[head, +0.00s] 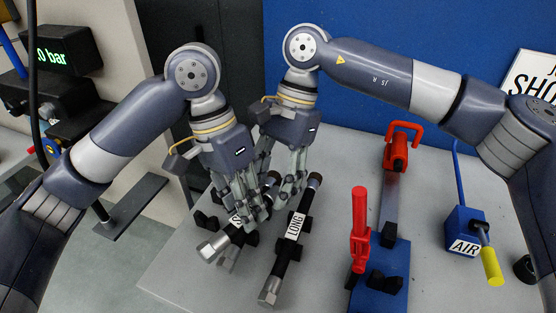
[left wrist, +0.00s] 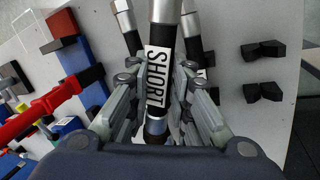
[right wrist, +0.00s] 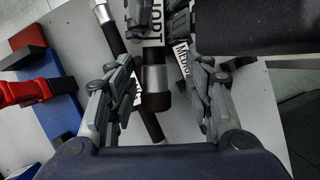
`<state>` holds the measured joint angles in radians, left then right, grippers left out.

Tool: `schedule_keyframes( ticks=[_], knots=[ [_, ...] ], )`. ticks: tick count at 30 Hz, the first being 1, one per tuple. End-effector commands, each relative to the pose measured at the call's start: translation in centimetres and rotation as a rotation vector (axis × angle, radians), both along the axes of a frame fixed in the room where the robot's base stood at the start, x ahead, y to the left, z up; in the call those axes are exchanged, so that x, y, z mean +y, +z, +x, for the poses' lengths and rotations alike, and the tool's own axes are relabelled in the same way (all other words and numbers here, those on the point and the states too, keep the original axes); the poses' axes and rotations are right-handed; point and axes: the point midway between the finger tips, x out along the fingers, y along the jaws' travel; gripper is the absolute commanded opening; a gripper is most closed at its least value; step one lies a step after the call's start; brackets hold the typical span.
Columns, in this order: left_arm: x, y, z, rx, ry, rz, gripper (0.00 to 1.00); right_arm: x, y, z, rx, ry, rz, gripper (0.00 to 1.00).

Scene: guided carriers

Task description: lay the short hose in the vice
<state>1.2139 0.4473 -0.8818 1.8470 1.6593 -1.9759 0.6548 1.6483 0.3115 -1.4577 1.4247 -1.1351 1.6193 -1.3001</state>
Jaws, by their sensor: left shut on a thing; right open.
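The short hose (left wrist: 157,75), black with silver end fittings and a SHORT label, is gripped by my left gripper (head: 252,212). In the left wrist view it lies between the closed fingers (left wrist: 160,85), over the other hoses. My right gripper (head: 291,185) is just behind the left one. In the right wrist view its open fingers (right wrist: 165,75) stand on both sides of the short hose's dark end (right wrist: 155,98), with gaps. What looks like the vice, a blue base (head: 380,292) with black blocks and an upright red handle (head: 360,215), stands to the right, its jaws empty.
The LONG hose (head: 283,255) lies in black holders beside the grippers. Another hose, labelled MED (right wrist: 182,50), is partly hidden under the short one. Empty black holders (left wrist: 262,50) stand nearby. A red clamp (head: 396,155) and blue AIR unit (head: 464,228) stand farther right.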

Motion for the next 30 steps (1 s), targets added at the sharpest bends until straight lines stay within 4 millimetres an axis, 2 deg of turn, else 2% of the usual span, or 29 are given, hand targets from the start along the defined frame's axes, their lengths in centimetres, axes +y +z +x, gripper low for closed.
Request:
schedule_keyframes(
  ticks=[4,12,18,21,22,24,30],
  knots=[
    [-0.01,0.06,0.01,-0.001,0.000,-0.001,0.00,0.16,-0.68,-0.26,0.000,0.000,0.000,0.47],
    [0.00,0.05,0.01,-0.001,0.000,-0.001,0.00,0.20,-0.77,-0.28,0.000,0.000,0.000,0.47],
    [-0.03,0.06,-0.01,0.000,-0.001,-0.002,0.00,0.21,-0.74,-0.26,-0.001,0.000,0.001,0.02],
    [-0.10,0.07,-0.07,0.000,-0.003,-0.004,0.00,0.25,-0.71,-0.23,-0.002,0.000,0.002,0.00],
    [-0.11,0.09,-0.08,0.000,-0.004,-0.004,0.26,0.30,-0.63,-0.23,-0.002,-0.001,0.005,0.00],
    [-0.13,0.07,-0.09,0.000,-0.004,-0.004,0.42,0.33,-0.61,-0.21,-0.002,-0.001,0.006,0.00],
    [-0.06,0.03,-0.04,0.001,-0.002,-0.002,0.43,0.27,-0.64,-0.24,-0.001,0.000,0.003,0.00]
  ],
)
